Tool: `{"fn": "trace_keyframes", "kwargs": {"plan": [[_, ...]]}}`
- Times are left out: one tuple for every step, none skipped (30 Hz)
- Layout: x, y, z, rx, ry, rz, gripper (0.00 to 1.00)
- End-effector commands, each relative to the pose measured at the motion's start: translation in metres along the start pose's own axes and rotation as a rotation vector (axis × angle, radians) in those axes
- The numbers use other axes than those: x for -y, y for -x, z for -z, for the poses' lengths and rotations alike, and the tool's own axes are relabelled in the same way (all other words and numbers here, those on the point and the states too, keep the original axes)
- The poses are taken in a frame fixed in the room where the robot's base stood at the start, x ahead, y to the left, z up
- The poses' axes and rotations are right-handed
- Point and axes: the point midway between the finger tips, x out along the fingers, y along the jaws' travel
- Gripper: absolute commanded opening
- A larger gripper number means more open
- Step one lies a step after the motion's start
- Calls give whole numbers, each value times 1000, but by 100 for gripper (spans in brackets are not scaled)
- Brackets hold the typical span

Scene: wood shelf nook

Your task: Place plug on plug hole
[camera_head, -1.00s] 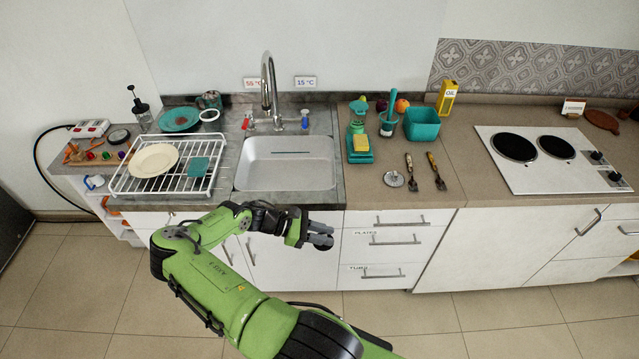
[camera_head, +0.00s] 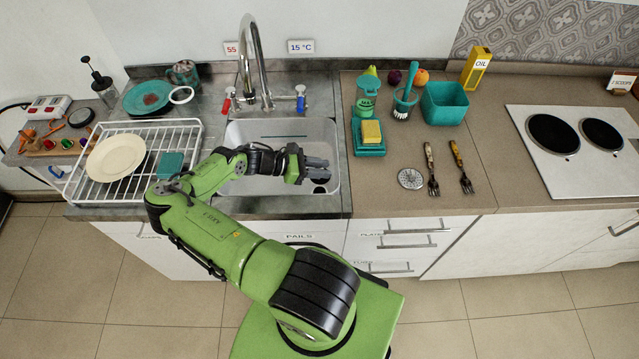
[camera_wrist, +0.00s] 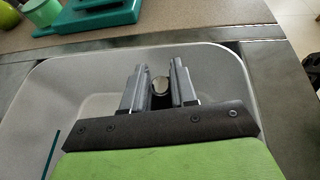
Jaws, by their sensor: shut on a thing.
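My gripper (camera_head: 318,166) is over the right part of the sink basin (camera_head: 262,132), below rim height or close to it; the exact height is hard to tell. Most of the plug is hidden by the fingers. A dark round spot, seemingly the plug hole (camera_head: 320,189), shows in the basin floor just below the fingertips in the head view. In the wrist view the hole cannot be made out.
The tap (camera_head: 256,62) stands behind the basin. A dish rack (camera_head: 135,190) with a plate is at the left. On the right counter are a scale with a sponge (camera_head: 372,132), a round metal disc (camera_head: 410,178), two forks (camera_head: 431,170) and a teal tub (camera_head: 444,103).

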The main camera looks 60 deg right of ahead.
Motion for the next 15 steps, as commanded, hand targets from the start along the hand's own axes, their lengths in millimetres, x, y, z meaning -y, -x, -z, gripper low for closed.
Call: {"fn": "trace_keyframes", "kwargs": {"plan": [[1,-6,13,1,5,2,0],[1,-9,20,2,5,2,0],[0,-12,29,1,5,0,0],[1,-15,34,2,4,1,0],[1,-17,38,1,4,0,0],[0,-18,43,1,2,0,0],[0,-20,46,1,1,1,0],[0,-21,49,1,2,1,0],[1,-23,54,1,3,2,0],[1,-25,59,0,3,2,0],[1,-27,65,0,4,2,0],[1,-30,72,0,5,2,0],[1,-32,77,0,3,2,0],[1,-34,80,0,3,2,0],[1,-34,81,0,2,1,0]]}}
